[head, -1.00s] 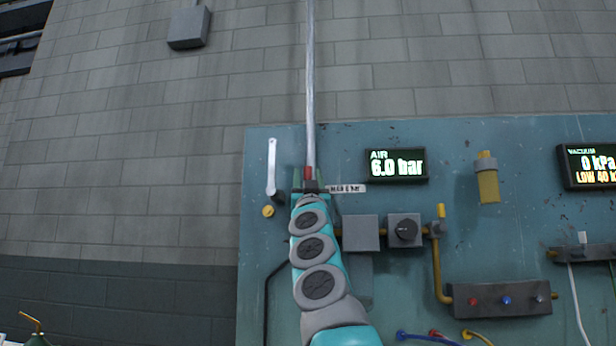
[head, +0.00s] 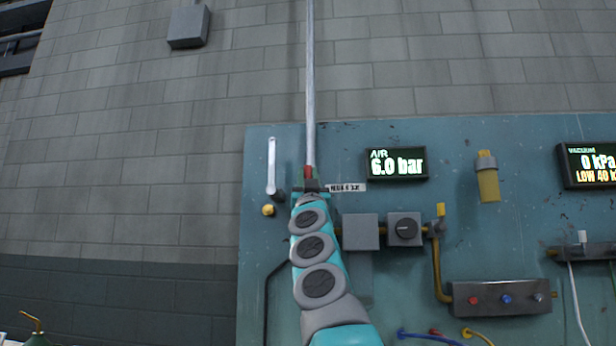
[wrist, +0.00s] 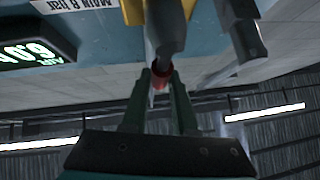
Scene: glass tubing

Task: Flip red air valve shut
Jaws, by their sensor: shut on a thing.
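The red air valve's handle shows as a small red piece (head: 309,171) at the foot of the grey vertical pipe, just beyond my gripper (head: 310,184) in the head view. In the wrist view the red end (wrist: 160,78) sits between the two dark fingers of my gripper (wrist: 161,84), which are shut on it. A yellow and grey valve body (wrist: 160,12) is behind it there. The fingers and arm hide much of the valve in the head view. The AIR display (head: 397,164) reads 6.0 bar.
A small white label (head: 347,188) is close on the right. Grey boxes (head: 360,232) and yellow piping (head: 437,262) stand out from the teal panel (head: 480,235).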

